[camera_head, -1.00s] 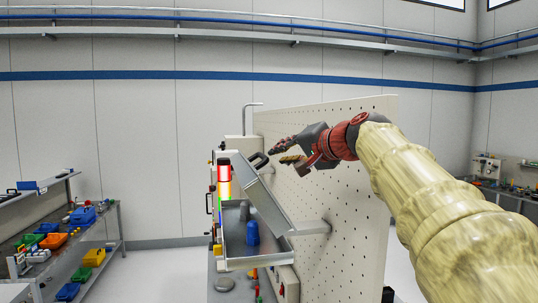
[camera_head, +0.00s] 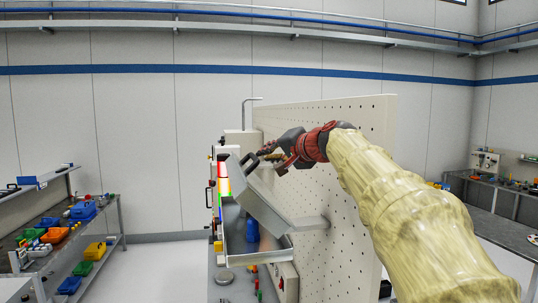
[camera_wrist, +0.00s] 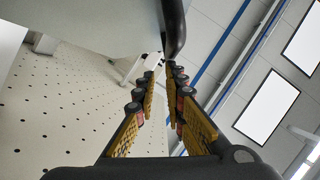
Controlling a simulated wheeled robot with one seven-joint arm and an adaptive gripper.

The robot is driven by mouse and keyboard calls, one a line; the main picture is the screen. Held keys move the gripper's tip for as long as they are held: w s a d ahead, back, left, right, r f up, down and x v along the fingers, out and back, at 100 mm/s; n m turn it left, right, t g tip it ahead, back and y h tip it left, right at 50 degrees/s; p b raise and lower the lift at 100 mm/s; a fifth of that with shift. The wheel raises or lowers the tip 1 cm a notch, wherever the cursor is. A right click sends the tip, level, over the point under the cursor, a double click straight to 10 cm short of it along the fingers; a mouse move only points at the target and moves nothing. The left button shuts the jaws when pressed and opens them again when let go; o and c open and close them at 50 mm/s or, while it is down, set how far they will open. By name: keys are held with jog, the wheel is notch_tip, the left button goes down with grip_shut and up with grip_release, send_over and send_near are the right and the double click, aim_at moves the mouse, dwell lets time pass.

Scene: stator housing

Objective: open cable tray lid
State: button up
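The grey metal cable tray (camera_head: 240,258) stands left of the pegboard, with a blue cylinder (camera_head: 252,230) inside. Its lid (camera_head: 262,208) is partly raised, hinged on the right and leaning up to the left over the tray. A dark handle (camera_head: 249,161) sits at its upper edge. My gripper (camera_head: 267,152) is just right of and beside the handle. In the wrist view, my two yellow-padded fingers (camera_wrist: 160,78) are apart with nothing between their pads. The black handle (camera_wrist: 174,30) and the pale lid panel (camera_wrist: 80,25) lie just beyond the fingertips. Contact cannot be told.
The upright pegboard (camera_head: 350,170) stands close behind and right of my gripper; it also fills the left of the wrist view (camera_wrist: 60,110). A light tower (camera_head: 222,180) is partly hidden behind the lid. A shelf with coloured bins (camera_head: 95,250) is far left.

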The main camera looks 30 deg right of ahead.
grip_shut()
grip_release()
dwell(0.4)
jog(key=shift+o, duration=1.3)
jog(key=shift+s, duration=0.1)
jog(key=v, duration=1.1)
jog(key=shift+s, duration=0.4)
jog(key=shift+o, duration=0.4)
jog(key=shift+r, duration=0.1)
